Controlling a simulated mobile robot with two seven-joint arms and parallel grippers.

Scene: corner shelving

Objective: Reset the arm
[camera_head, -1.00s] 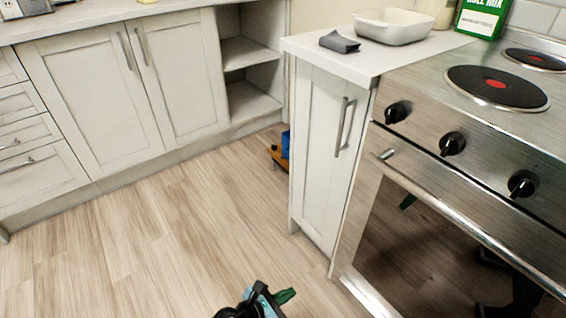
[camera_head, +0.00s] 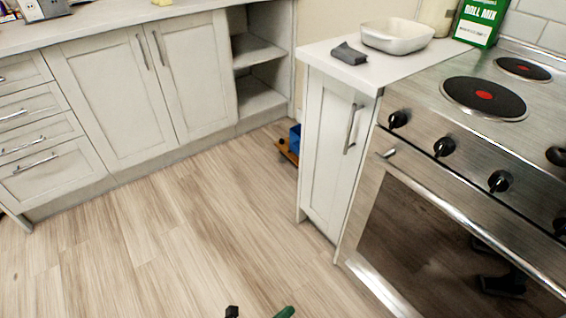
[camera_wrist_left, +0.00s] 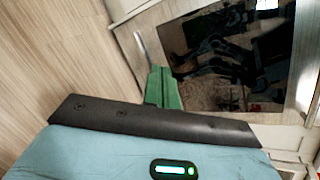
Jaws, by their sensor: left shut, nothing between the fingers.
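My left gripper (camera_head: 285,312) shows only as a green fingertip at the bottom edge of the head view, over the wooden floor. A small black part of my arm shows just left of it. In the left wrist view the green fingers (camera_wrist_left: 163,88) are together, shut and empty. The oven front (camera_wrist_left: 215,60) lies beyond them there. The rest of my left arm is out of the head view. My right gripper is not in view.
A steel oven (camera_head: 440,235) with a hob stands at the right. A narrow white cabinet (camera_head: 325,150) adjoins it, with a white dish (camera_head: 397,38) and a dark cloth (camera_head: 350,54) on top. A blue object (camera_head: 295,138) sits by the corner. The floor (camera_head: 170,240) is clear.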

